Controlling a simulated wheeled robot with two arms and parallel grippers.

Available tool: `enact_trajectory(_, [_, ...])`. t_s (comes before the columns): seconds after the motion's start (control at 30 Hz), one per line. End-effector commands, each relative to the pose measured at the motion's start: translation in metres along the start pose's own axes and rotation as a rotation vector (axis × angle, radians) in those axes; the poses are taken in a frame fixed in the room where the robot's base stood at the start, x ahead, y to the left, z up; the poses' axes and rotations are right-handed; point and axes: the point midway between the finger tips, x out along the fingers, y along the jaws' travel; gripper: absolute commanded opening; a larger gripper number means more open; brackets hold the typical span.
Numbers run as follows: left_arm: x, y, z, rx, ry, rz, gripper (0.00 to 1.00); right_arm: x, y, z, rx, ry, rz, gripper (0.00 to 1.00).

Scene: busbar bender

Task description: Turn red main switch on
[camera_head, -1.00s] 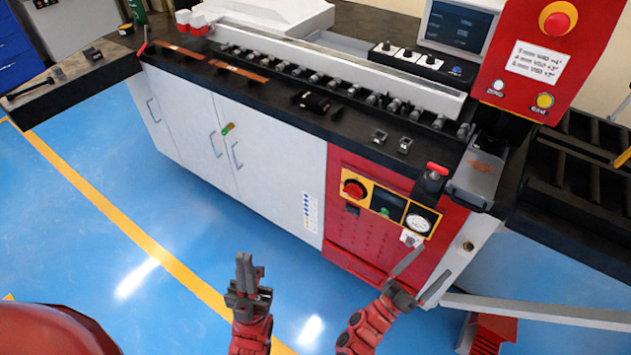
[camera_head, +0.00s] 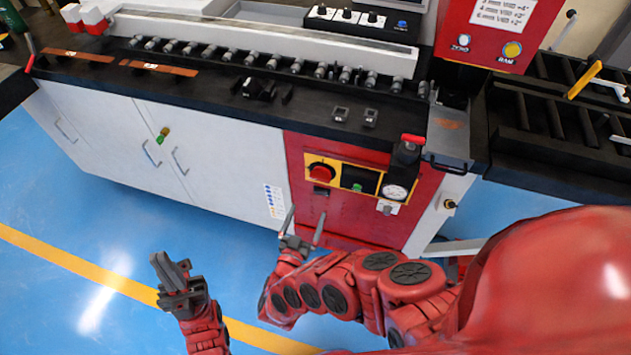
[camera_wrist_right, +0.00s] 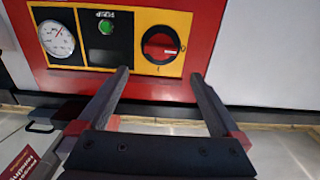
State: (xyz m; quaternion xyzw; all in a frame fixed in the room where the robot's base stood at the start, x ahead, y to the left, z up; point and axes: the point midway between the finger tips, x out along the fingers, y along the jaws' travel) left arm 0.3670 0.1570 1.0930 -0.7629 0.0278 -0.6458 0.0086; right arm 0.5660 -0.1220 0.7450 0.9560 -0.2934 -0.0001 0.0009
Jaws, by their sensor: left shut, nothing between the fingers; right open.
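The red main switch (camera_head: 320,172) is a round red knob on a yellow plate, on the red front panel of the machine. In the right wrist view the red switch (camera_wrist_right: 160,45) sits on the yellow plate above and between the fingertips, with its handle bar lying about level. My right gripper (camera_head: 300,225) is open and empty, below and a little left of the switch and apart from it. It also shows in the right wrist view (camera_wrist_right: 160,75). My left gripper (camera_head: 168,270) is shut and empty, over the blue floor at lower left.
Beside the switch are a green button (camera_wrist_right: 106,27) and a pressure gauge (camera_wrist_right: 57,39). A red-topped block (camera_head: 406,150) stands on the worktop edge above the gauge. White cabinet doors (camera_head: 150,140) fill the left front. The floor before the machine is clear.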

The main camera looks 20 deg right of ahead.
Motion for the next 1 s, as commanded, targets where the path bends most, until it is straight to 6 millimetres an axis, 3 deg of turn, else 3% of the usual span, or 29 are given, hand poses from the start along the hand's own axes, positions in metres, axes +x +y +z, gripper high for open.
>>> enact_trajectory(0.3, [-0.004,0.0,0.001,0.0,0.0,0.0,0.0,0.076,-0.001,0.001,0.005,0.003,-0.001,1.0])
enact_trajectory(0.5, [-0.011,0.001,0.002,0.0,0.0,0.0,0.0,0.11,0.0,0.001,0.004,0.003,0.001,1.0])
enact_trajectory(0.7, [-0.013,0.001,0.002,0.0,0.0,0.0,0.0,0.122,-0.001,0.001,0.002,-0.001,-0.002,1.0])
enact_trajectory(0.97, [-0.013,0.001,0.002,0.0,0.0,0.0,0.0,0.124,-0.001,0.0,0.002,-0.001,-0.002,1.0])
enact_trajectory(1.0, [-0.013,0.001,0.002,0.0,0.0,0.0,0.0,0.124,-0.001,0.0,0.002,0.0,-0.002,0.93])
